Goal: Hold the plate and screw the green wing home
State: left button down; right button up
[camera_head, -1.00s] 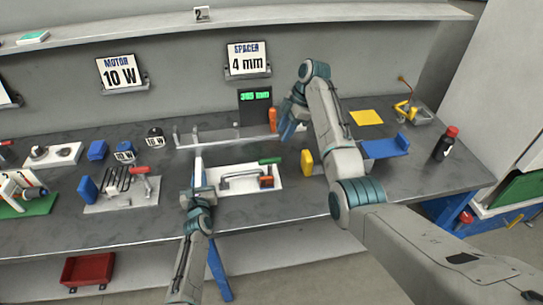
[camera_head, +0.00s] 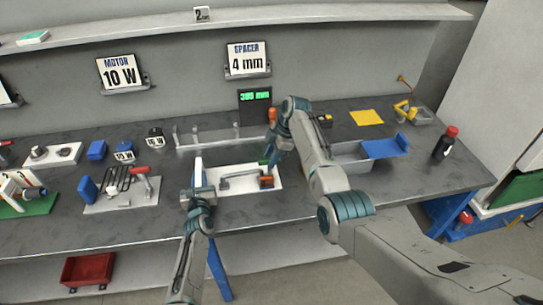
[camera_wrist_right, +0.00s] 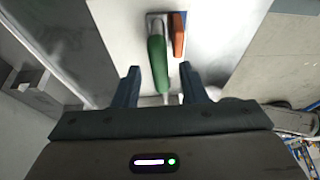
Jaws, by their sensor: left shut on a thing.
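The white plate (camera_head: 236,190) lies on the bench with a grey bent bar and an orange block (camera_head: 267,182) on it. My left gripper (camera_head: 198,186) is shut at the plate's left edge. The green wing (camera_head: 264,161) is at the plate's back right, partly hidden by my right gripper (camera_head: 272,158). In the right wrist view the green wing (camera_wrist_right: 157,62) points between the two open fingers of my right gripper (camera_wrist_right: 160,88). The orange block (camera_wrist_right: 179,35) is beside it on the plate (camera_wrist_right: 222,28). I cannot tell whether the fingers touch the wing.
A grey rail (camera_head: 205,136) with pegs and a lit display (camera_head: 254,105) stand behind the plate. A fixture board (camera_head: 118,202) is to the left. The bench front is clear.

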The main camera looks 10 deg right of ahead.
grip_shut()
